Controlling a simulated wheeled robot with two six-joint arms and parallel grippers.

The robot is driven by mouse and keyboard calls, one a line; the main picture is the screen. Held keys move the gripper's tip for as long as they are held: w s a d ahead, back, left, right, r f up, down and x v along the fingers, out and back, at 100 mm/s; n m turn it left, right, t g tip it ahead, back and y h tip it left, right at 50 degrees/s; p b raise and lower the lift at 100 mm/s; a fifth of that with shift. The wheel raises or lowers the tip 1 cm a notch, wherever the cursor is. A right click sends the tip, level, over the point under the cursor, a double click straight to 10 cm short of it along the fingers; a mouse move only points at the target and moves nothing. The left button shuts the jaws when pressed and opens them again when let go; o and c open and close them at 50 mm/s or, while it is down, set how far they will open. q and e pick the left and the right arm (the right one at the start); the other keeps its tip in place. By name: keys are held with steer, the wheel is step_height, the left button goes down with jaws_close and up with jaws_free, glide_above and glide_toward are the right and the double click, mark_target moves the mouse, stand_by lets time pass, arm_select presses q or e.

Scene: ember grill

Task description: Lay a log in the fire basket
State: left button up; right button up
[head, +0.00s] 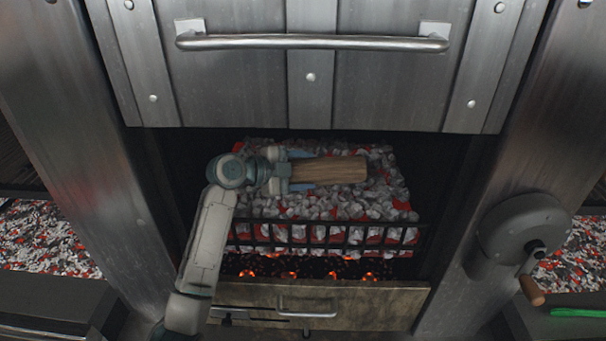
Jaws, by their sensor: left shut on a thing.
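A brown log (330,170) lies lengthwise, pointing right, in my left gripper (290,171). The gripper is shut on the log's left end, its fingers on either side. My left arm reaches in from the lower left, through the open front of the grill. The log is over the fire basket (330,236), a black barred frame filled with grey and red coals (310,206). From this angle I cannot tell whether the log touches the coals. My right gripper is not in view.
A raised metal door with a bar handle (312,42) hangs above the opening. A drawer (370,301) sits below, under glowing embers (293,274). A crank wheel (515,236) with a wooden knob is on the right post. More coal beds lie at both sides.

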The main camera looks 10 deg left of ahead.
arm_select(q)
steer(key=shift+r, duration=0.15)
steer(key=o, duration=1.7)
steer(key=shift+s, duration=0.1)
steer(key=shift+c, duration=0.2)
steer(key=shift+v, duration=2.55)
steer(key=s+d, duration=0.2)
steer(key=s, duration=1.5)
steer(key=shift+r, duration=0.25)
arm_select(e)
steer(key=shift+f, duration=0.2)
